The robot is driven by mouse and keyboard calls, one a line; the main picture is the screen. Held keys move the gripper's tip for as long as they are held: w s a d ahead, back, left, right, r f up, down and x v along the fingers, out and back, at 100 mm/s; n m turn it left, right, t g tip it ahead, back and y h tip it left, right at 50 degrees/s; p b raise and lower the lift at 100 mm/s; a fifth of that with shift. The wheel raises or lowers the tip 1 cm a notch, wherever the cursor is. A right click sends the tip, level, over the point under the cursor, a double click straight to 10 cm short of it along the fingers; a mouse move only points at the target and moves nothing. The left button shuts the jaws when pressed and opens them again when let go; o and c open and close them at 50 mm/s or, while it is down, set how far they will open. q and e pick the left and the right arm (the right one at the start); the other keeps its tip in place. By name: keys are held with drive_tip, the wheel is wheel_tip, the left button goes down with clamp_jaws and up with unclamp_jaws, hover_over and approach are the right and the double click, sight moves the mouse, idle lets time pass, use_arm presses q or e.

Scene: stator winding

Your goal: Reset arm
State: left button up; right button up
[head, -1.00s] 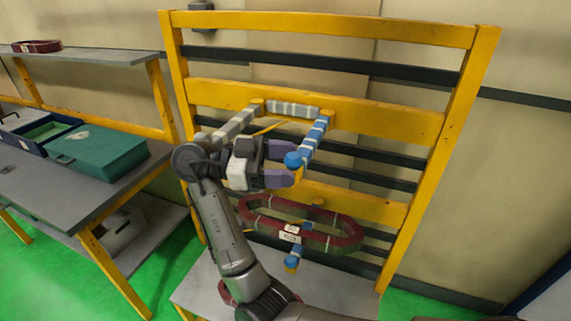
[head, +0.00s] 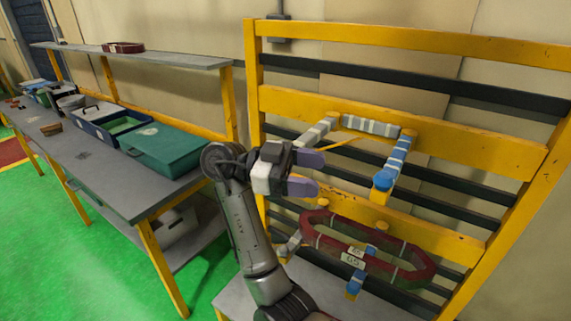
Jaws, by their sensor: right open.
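My right gripper (head: 312,173) is open and empty, with its two purple fingers pointing right. It is in front of the yellow rack (head: 474,147), to the left of the blue-wrapped arm (head: 394,163) of a wrapped coil frame. The frame's white-and-grey wrapped bar (head: 370,126) runs along the rack's rail. A dark red coil ring (head: 415,262) with white labels hangs below, to the right of the gripper and apart from it. My left gripper is not in view.
A grey workbench (head: 110,178) with a shelf (head: 130,58) stands at the left. A teal case (head: 165,148) and a blue open box (head: 115,124) sit on it. Another red ring (head: 123,47) lies on the shelf. Green floor (head: 60,255) is clear at the lower left.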

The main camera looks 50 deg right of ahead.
drive_tip(key=s+d+f+n+t+h+p, duration=0.1)
drive_tip(key=s+f+n+t+h+p, duration=0.3)
drive_tip(key=n+t+p, duration=0.7)
drive_tip(key=w+d+f+n+t+h+p, duration=0.1)
drive_tip(key=f+n+t+h+p, duration=0.1)
drive_tip(key=f+n+t+p, duration=0.8)
drive_tip(key=s+a+r+n+y+p, duration=0.2)
drive_tip(key=s+a+n+y+p, duration=0.5)
drive_tip(key=s+a+p, duration=0.1)
drive_tip(key=s+a+r+n+g+y+p, duration=0.1)
drive_tip(key=s+a+r+n+y+p, duration=0.2)
drive_tip(key=s+a+n+y+p, duration=0.4)
drive_tip(key=shift+s+a+p, duration=0.85)
drive_tip(key=shift+s+a, duration=0.2)
drive_tip(key=shift+s, duration=0.05)
drive_tip(key=shift+r, duration=0.1)
drive_tip(key=shift+c, duration=0.2)
